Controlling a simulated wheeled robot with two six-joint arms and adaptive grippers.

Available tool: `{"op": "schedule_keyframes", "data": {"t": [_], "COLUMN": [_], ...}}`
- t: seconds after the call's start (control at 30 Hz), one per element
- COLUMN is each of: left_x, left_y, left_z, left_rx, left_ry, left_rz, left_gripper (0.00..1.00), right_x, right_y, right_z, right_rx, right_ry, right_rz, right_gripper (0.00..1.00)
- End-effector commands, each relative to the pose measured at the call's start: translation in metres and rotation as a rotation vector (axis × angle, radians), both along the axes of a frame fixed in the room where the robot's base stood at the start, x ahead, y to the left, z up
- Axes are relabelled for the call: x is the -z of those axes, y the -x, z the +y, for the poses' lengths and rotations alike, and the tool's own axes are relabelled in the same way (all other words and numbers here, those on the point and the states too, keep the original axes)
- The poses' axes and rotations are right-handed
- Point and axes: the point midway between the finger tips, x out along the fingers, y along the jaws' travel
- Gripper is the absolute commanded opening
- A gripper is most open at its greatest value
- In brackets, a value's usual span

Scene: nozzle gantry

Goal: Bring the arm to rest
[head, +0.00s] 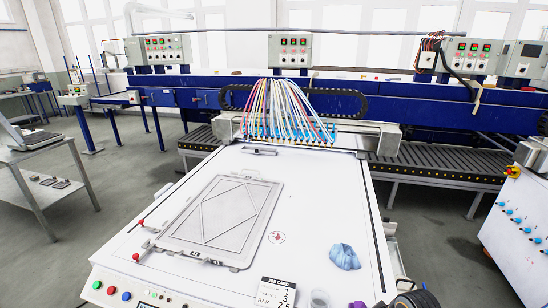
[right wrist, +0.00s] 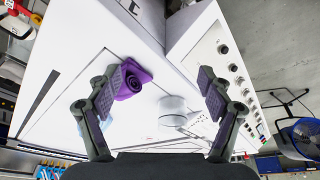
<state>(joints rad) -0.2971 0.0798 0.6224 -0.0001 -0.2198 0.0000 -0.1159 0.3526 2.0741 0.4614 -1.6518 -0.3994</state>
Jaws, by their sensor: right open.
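My right gripper (right wrist: 158,85) is open in the right wrist view, its two dark fingers wide apart with nothing gripped. A purple block-like thing with a dark round opening (right wrist: 132,82) shows near the left finger, and a pale cup (right wrist: 172,109) shows between the fingers. Neither is clearly touched by the gripper. In the head view, a dark part that seems to be of my right arm shows at the bottom right edge. My left gripper is not in view.
The white table (head: 318,205) carries a framed plate (head: 218,215), a crumpled blue cloth (head: 344,256), a job card (head: 277,292) and the cup (head: 319,299). A nozzle gantry (head: 300,135) with coloured hoses spans the back.

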Motion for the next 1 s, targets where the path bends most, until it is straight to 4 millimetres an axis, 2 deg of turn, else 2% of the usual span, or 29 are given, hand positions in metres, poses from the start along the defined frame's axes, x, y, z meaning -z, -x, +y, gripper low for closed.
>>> {"op": "schedule_keyframes", "data": {"t": [0.1,0.27,0.57,0.6,0.77,1.0], "left_x": [0.001,0.001,0.0,0.0,0.0,0.0], "left_y": [0.009,0.011,0.002,0.002,0.002,0.002], "left_z": [0.0,0.0,0.0,0.0,0.0,0.0], "left_rx": [0.0,0.0,0.0,0.0,0.0,0.0], "left_ry": [0.0,-0.001,0.0,0.0,0.0,0.0], "left_rz": [0.014,0.017,0.003,0.003,0.002,0.003], "left_gripper": [0.37,0.37,0.37,0.37,0.37,0.37], "right_x": [0.007,0.008,-0.008,-0.004,0.041,0.12], "right_y": [0.027,0.06,0.115,0.117,0.105,0.102], "right_z": [0.009,0.014,0.007,0.005,0.001,-0.007], "right_rx": [0.093,0.238,0.516,0.537,0.534,0.541], "right_ry": [0.009,0.023,0.052,0.057,0.063,0.07], "right_rz": [0.0,-0.013,-0.047,-0.048,-0.03,0.002], "right_gripper": [0.8,0.8,0.8,0.8,0.8,0.8]}}
